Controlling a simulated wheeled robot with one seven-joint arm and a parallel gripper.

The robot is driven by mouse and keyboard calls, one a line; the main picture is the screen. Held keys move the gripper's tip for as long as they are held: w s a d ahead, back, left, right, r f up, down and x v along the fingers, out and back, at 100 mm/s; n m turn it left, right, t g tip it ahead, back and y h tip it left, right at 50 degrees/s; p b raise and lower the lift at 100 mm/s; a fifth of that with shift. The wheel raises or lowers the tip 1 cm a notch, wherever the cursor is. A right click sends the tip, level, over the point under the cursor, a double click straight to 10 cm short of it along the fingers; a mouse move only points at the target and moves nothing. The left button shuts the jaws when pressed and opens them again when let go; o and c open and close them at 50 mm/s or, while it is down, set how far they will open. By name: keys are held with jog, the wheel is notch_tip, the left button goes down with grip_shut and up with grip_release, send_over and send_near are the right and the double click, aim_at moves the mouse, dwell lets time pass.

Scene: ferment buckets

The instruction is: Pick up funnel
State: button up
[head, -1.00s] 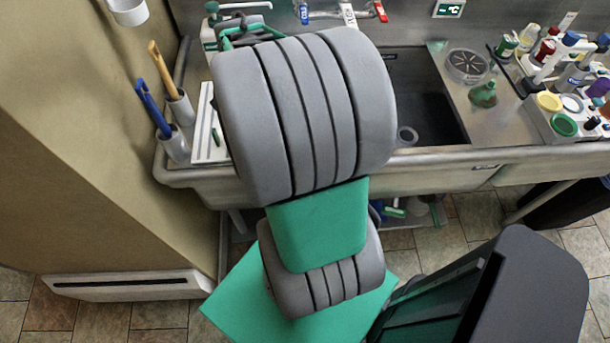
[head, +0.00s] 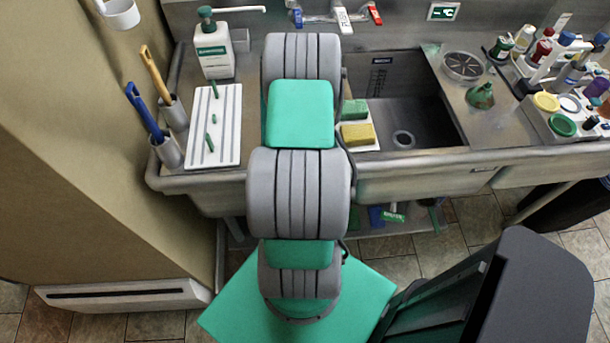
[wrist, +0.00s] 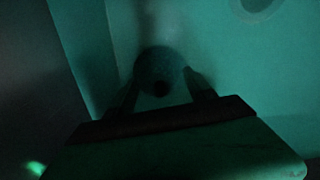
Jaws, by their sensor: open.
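A green funnel-shaped piece (head: 481,96) stands on the steel counter right of the sink basin, narrow end up; I take it to be the funnel. My gripper (wrist: 163,82) shows only in the wrist view, dark, with its two fingers apart. A dim round thing with a dark centre (wrist: 160,66) shows between or beyond the fingers; I cannot tell what it is or whether they touch it. In the head view my arm hides the gripper.
The sink basin (head: 425,112) holds a drain ring. Green and yellow sponges (head: 358,134) lie at its left. A white ribbed board (head: 228,125), soap bottle (head: 213,50) and brush holders (head: 170,150) stand left. A bottle rack (head: 570,62) stands right.

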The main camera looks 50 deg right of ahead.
jog(key=shift+c, duration=0.2)
jog(key=shift+r, duration=0.1)
jog(key=c, duration=1.2)
